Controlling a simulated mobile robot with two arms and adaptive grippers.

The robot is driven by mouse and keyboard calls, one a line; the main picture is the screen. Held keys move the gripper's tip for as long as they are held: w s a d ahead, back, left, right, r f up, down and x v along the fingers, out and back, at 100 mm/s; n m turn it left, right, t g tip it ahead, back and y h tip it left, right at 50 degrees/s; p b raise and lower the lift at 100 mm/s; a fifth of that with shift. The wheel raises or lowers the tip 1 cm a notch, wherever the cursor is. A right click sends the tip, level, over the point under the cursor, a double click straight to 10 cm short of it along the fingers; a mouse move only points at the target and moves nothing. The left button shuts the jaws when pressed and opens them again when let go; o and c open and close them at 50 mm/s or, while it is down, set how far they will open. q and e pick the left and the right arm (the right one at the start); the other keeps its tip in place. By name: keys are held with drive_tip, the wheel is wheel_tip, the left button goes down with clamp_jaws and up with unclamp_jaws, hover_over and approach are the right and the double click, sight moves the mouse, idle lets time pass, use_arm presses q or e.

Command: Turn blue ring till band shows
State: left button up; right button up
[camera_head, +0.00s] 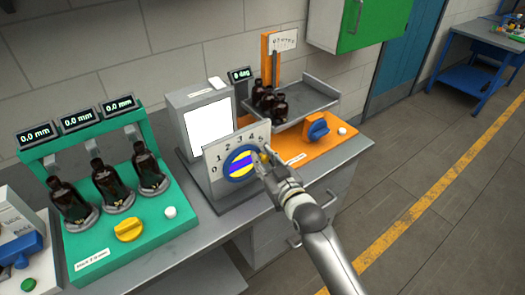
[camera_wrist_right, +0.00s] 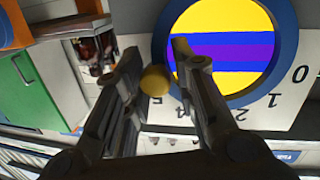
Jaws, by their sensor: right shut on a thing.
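The blue ring (camera_head: 225,163) is on an upright grey dial plate (camera_head: 215,180) numbered 0 to 5. Inside it is a yellow disc with a purple-blue band (camera_head: 241,163) across it. The ring (camera_wrist_right: 250,97), yellow disc and band (camera_wrist_right: 225,52) also show large in the right wrist view. My right gripper (camera_head: 264,163) is at the ring's right side, shut on a small yellow ball knob (camera_wrist_right: 155,80) at the ring's edge. The fingers partly hide the ring. A small display (camera_head: 240,74) behind reads 0 deg. My left gripper is not in view.
A green stand (camera_head: 165,215) with several amber bottles and a yellow knob is at left. A white lit panel (camera_head: 209,126) stands behind the dial. An orange station (camera_head: 345,143) with bottles on a grey tray (camera_head: 318,90) is at right. Floor at right is clear.

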drive_tip(key=shift+w+d+r+m, duration=0.1)
drive_tip(key=shift+w+r+m, duration=0.05)
drive_tip(key=shift+r+m, duration=0.3)
drive_tip(key=o, duration=0.9)
drive_tip(key=shift+o, duration=0.2)
drive_tip(key=shift+d, duration=0.1)
drive_tip(key=shift+f, duration=0.15)
